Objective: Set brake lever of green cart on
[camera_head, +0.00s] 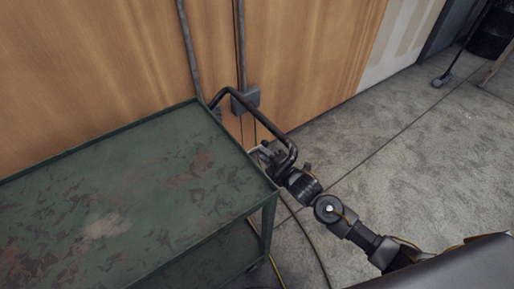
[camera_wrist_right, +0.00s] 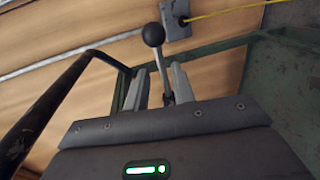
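The green cart (camera_head: 120,205) stands at the left of the head view, with a worn flat top and a black tubular handle (camera_head: 262,122) at its right end. The brake lever (camera_wrist_right: 153,35) shows in the right wrist view as a thin rod with a black ball knob, tilted slightly. My right gripper (camera_head: 262,154) is at the cart's handle end, beside the handle bar. In the wrist view its two fingers (camera_wrist_right: 158,88) are apart, with the lever's rod between them, closer to the right finger. Contact cannot be told. My left gripper is not in view.
A wooden wall (camera_head: 290,50) with conduits and a grey box (camera_head: 246,98) stands behind the cart. The handle bar (camera_wrist_right: 45,115) passes close at the left of the wrist view. A yellow cable (camera_wrist_right: 225,10) runs from the box. The concrete floor (camera_head: 430,150) at right is mostly clear.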

